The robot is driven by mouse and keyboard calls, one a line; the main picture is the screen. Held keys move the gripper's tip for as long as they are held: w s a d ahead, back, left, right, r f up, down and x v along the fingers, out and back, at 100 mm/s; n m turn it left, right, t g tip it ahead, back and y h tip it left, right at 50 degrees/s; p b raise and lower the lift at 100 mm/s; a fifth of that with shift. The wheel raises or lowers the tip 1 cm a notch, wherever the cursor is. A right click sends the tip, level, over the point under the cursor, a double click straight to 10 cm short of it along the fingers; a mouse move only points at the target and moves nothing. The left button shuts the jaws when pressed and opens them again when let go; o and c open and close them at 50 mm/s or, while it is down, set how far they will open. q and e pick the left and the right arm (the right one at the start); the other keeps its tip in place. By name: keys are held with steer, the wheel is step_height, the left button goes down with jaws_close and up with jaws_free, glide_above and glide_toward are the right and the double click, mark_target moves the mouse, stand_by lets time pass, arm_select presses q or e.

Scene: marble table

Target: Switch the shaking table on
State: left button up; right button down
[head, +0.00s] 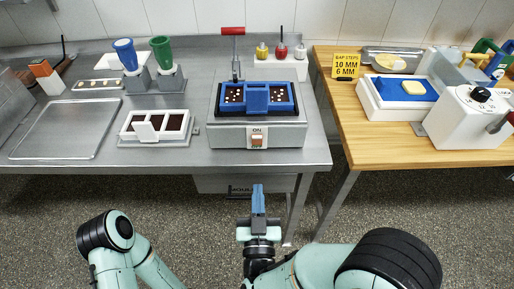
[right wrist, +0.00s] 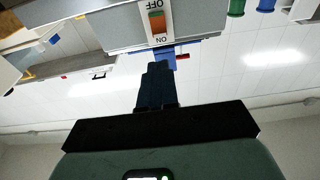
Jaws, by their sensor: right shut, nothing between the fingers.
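The shaking table (head: 228,136) is a grey box at the front middle of the steel bench. A small rocker switch (head: 257,141) is on its front face, with ON above and OFF below. The right wrist view shows the same switch (right wrist: 157,22) upside down, orange-red with a green part towards OFF. I cannot tell which way it is set. My right gripper (head: 258,190) is shut and empty, below and in front of the bench edge, pointing towards the switch and apart from it. It also shows in the right wrist view (right wrist: 157,75). My left gripper is out of view.
A blue mould (head: 257,97) lies on top of the shaking table, below a red-handled lever (head: 233,31). A white tray with brown wells (head: 155,126) stands to the left. A wooden table (head: 400,155) is at the right. The space before the switch is clear.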

mark_target(257, 139)
steer(key=w, duration=0.4)
steer(key=w+r, duration=0.1)
steer(key=w, duration=0.8)
steer(key=shift+r+p, duration=0.3)
steer(key=shift+r, duration=0.1)
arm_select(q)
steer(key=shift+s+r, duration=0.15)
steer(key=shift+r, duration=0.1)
